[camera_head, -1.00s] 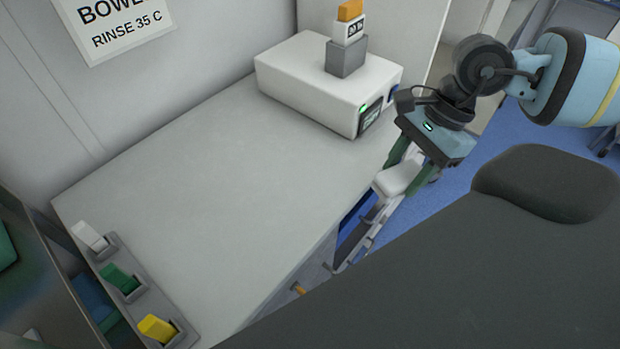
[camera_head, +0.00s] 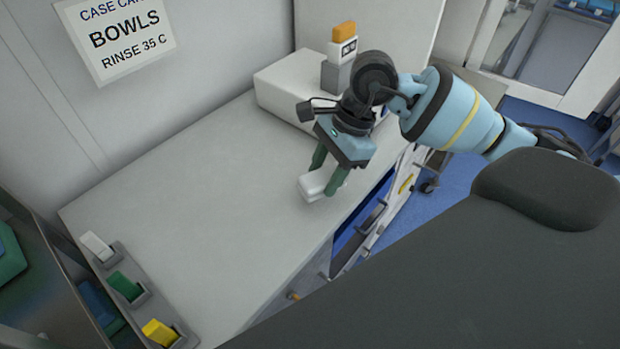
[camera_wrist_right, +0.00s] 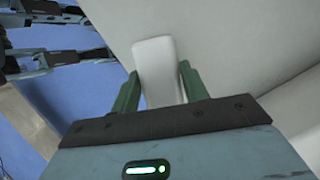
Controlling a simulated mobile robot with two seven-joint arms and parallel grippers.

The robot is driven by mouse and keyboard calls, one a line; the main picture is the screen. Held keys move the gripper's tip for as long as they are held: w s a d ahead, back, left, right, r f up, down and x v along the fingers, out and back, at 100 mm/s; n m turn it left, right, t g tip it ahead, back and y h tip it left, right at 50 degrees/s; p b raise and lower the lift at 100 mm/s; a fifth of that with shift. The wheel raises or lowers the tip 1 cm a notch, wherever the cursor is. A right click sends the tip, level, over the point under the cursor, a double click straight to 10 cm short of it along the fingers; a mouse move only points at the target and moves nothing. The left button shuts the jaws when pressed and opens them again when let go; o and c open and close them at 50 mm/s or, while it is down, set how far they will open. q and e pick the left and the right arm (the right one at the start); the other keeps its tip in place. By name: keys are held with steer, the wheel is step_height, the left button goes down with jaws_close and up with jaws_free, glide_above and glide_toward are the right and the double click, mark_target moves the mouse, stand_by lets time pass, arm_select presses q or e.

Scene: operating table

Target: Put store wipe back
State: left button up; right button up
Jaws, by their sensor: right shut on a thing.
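My right gripper (camera_head: 329,182) is shut on a white wipe (camera_head: 314,187), a small rounded block, held over the right part of the grey counter (camera_head: 200,200). In the right wrist view the white wipe (camera_wrist_right: 157,70) sits between the green fingers of my right gripper (camera_wrist_right: 157,88). Whether the wipe touches the counter is hard to tell. My left gripper is not in view.
A white box (camera_head: 285,85) with a grey and orange-topped item (camera_head: 342,50) stands at the back of the counter. A grey holder (camera_head: 150,305) with white, green and yellow pieces lies at the front left. The middle counter is clear.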

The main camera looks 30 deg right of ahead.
mark_target(308, 182)
steer(key=shift+w+a+f, duration=0.15)
steer(key=shift+w+a, duration=1.05)
steer(key=shift+w, duration=0.05)
steer(key=shift+f+p, duration=0.35)
steer(key=shift+f, duration=1.45)
steer(key=shift+f, duration=0.2)
steer(key=o, duration=1)
steer(key=shift+c, duration=0.2)
steer(key=shift+r, duration=0.15)
steer(key=v, duration=1.2)
steer(key=shift+r, duration=0.1)
